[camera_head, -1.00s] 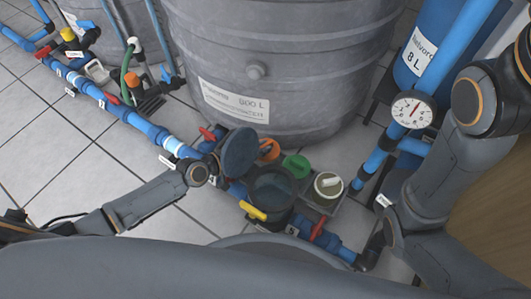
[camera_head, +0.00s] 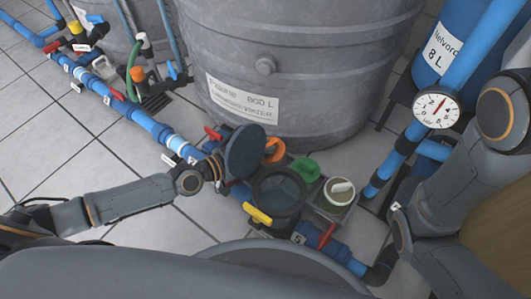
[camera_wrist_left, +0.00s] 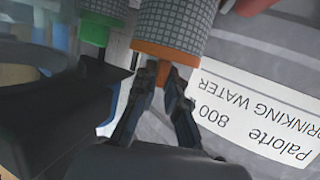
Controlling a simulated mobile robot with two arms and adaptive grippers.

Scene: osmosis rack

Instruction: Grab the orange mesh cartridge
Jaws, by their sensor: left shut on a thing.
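The orange mesh cartridge (camera_wrist_left: 165,53) shows in the left wrist view as an orange end cap with a tab and a grey mesh body above it. My left gripper (camera_wrist_left: 163,82) is shut on the orange tab. In the head view, the orange cap (camera_head: 275,150) shows just behind the open round lid (camera_head: 246,152). The lid hides my left fingertips there, and my left arm comes in from the left up to it. My right arm shows at the right edge, but its gripper is out of view.
A green-capped cartridge (camera_head: 306,169) and a white-topped one (camera_head: 340,191) stand close to the right. The open dark housing (camera_head: 279,190) with a yellow handle (camera_head: 257,214) is in front. A large grey tank (camera_head: 300,70) stands behind. Blue pipes and a pressure gauge (camera_head: 437,106) surround this area.

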